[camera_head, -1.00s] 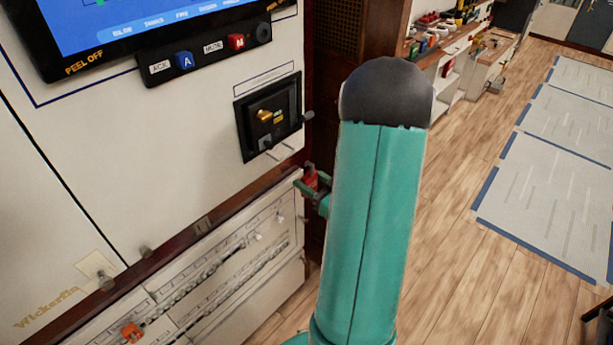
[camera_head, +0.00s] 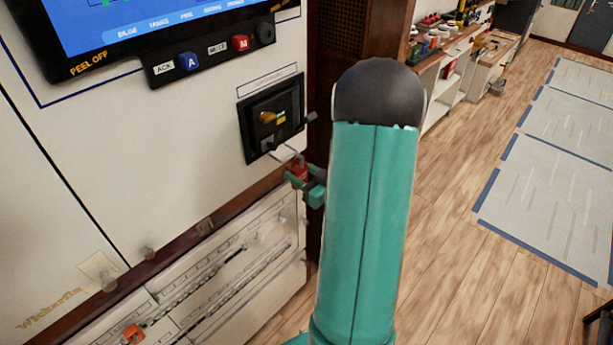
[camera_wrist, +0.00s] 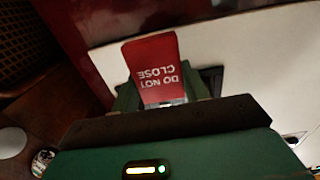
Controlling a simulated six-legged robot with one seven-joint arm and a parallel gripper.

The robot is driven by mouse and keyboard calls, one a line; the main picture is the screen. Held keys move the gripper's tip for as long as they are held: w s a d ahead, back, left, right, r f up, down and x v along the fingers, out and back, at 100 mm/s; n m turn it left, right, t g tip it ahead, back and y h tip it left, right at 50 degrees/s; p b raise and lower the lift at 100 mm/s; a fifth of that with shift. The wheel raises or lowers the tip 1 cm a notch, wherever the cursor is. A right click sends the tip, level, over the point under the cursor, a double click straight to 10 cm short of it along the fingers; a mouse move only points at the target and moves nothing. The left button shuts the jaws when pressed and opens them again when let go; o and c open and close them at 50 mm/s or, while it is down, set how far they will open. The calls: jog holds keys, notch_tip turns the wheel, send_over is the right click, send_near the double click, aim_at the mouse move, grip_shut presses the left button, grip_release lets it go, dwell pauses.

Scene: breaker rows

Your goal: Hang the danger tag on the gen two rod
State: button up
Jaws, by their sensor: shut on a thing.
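The red danger tag (camera_head: 297,174) is in my gripper (camera_head: 306,182), just below the black breaker unit (camera_head: 271,118) on the white panel. In the wrist view the tag (camera_wrist: 154,66) reads "DO NOT CLOSE" upside down, and my gripper (camera_wrist: 163,101) is shut on its near end. Thin pale rods (camera_head: 287,152) stick out at the breaker unit's lower edge, close above the tag. I cannot tell which one is the gen two rod, or whether the tag touches it. My teal arm hides what lies behind it.
A screen (camera_head: 140,25) and a button strip (camera_head: 210,54) are above left. White lower panels (camera_head: 215,275) with an orange piece (camera_head: 132,334) are below. A brown cabinet side stands right of the panel. The wooden floor on the right is open, with pale mats (camera_head: 550,195).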

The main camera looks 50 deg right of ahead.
jog(key=shift+w+f, duration=0.3)
jog(key=shift+w, duration=0.6)
jog(key=shift+w+f, duration=0.3)
jog(key=shift+w, duration=0.6)
jog(key=o, duration=1)
jog(key=shift+o, duration=0.2)
jog(key=shift+s, duration=0.1)
jog(key=s, duration=1.3)
jog(key=shift+s+d, duration=0.15)
jog(key=shift+s, duration=0.15)
